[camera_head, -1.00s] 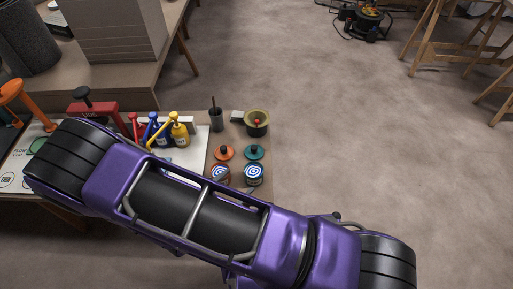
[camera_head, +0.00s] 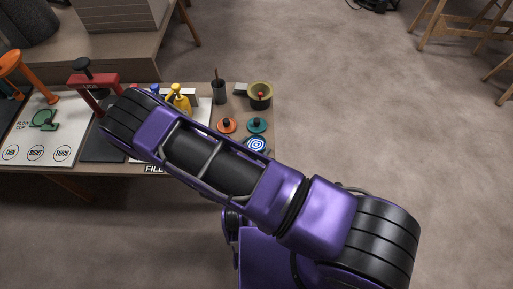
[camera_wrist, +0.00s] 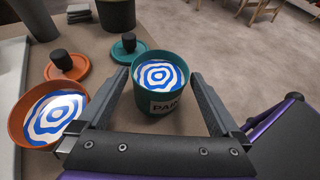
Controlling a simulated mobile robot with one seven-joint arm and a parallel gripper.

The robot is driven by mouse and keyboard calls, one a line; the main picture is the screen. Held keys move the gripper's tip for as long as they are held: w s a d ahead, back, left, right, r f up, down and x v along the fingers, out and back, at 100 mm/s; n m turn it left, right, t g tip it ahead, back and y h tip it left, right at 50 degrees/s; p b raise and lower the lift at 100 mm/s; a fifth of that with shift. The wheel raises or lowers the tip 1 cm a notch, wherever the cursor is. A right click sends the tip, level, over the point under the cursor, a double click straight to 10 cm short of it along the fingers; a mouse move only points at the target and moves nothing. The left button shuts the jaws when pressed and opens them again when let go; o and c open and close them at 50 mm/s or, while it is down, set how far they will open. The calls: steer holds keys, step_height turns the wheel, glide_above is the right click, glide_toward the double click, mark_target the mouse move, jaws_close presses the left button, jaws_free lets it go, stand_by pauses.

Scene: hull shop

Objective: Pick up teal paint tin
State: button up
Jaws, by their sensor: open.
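The teal paint tin (camera_wrist: 158,97) stands upright and open in the wrist view, with a blue and white swirl inside and a label on its front. My gripper (camera_wrist: 160,88) is open, with one finger on each side of the tin; I cannot tell whether they touch it. In the head view the tin (camera_head: 257,146) is partly hidden behind my arm, and my gripper is hidden there.
An orange tin (camera_wrist: 44,115) stands close left of my gripper. An orange lid (camera_head: 227,125) and a teal lid (camera_head: 257,125) lie behind. A dark cup (camera_head: 219,91) and an olive pot (camera_head: 260,95) stand farther back. Open floor lies right of the table.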

mark_target(261, 140)
steer(key=x, duration=0.5)
steer(key=shift+w, duration=0.1)
steer(key=c, duration=1.5)
